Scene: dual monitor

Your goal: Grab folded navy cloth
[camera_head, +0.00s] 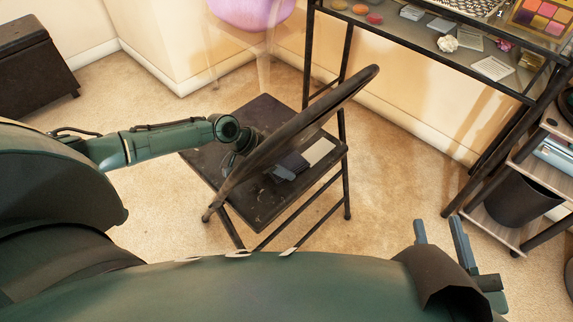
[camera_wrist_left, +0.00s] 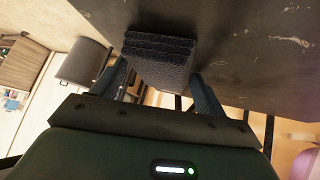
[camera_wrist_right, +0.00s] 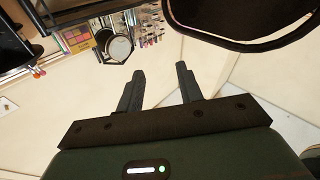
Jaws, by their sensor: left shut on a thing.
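The folded navy cloth (camera_head: 292,161) lies on the seat of a dark folding chair (camera_head: 268,112), behind the chair's slanted backrest. In the left wrist view the cloth (camera_wrist_left: 160,62) is a thick stack of folded layers against the dark seat, between the two fingers. My left gripper (camera_head: 285,171) reaches over the seat and is shut on the cloth; the backrest partly hides the gripper. My right gripper (camera_head: 439,231) is open and empty, over the floor at the lower right; its separated fingers also show in the right wrist view (camera_wrist_right: 160,88).
A pale flat item (camera_head: 319,151) lies on the seat beside the cloth. A black-framed shelf (camera_head: 430,45) with makeup items stands behind. A dark bin (camera_head: 522,200) sits on a lower shelf at right. A dark ottoman (camera_head: 35,60) stands at left. Carpet around the chair is clear.

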